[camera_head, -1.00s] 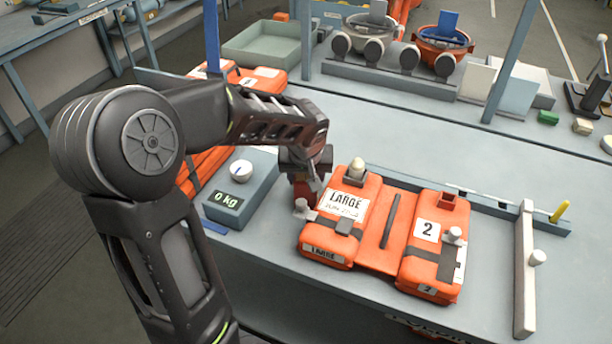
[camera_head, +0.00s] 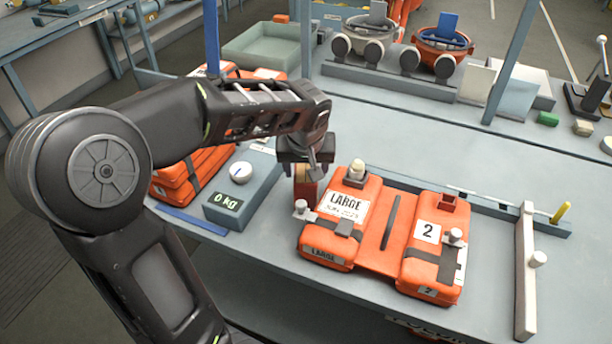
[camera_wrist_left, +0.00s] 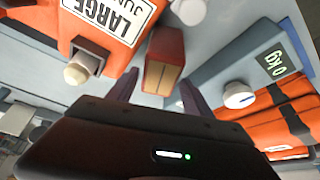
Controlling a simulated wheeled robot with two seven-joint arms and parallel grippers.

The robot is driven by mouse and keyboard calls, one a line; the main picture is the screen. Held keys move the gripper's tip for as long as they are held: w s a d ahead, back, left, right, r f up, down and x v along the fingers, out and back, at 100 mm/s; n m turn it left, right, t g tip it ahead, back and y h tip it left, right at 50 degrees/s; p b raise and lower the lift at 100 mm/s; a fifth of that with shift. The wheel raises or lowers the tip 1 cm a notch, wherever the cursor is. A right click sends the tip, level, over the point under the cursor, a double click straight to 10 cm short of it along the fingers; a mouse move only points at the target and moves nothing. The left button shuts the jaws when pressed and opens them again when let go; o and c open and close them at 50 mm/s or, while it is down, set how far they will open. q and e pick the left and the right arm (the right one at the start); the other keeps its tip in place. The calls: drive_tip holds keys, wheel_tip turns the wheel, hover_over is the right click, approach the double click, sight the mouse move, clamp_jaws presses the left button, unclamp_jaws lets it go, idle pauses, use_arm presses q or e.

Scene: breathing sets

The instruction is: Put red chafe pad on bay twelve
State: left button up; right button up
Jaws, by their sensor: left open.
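A red block with a tan face (camera_head: 305,192), which looks like the red chafe pad, stands beside the left edge of the orange vest pack (camera_head: 372,262). In the left wrist view this block (camera_wrist_left: 165,62) lies just beyond and between the fingertips. My left gripper (camera_head: 307,168) is above it, pointing down; its fingers (camera_wrist_left: 157,88) are open, and the arm hides part of the area. Contact with the block cannot be told. A smaller dark red block (camera_head: 448,203) sits on the pack's right half, marked "2". No bay marked twelve is readable. My right gripper is out of view.
A scale reading 0 kg (camera_head: 240,190) and stacked orange packs (camera_head: 195,172) stand left of the gripper. The bench's middle strip behind the pack is fairly clear.

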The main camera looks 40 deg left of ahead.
use_arm(q)
drive_tip(key=v, duration=0.6)
drive_tip(key=shift+s+r, duration=0.1)
drive_tip(key=shift+r, duration=0.2)
drive_tip(key=shift+c, duration=0.5)
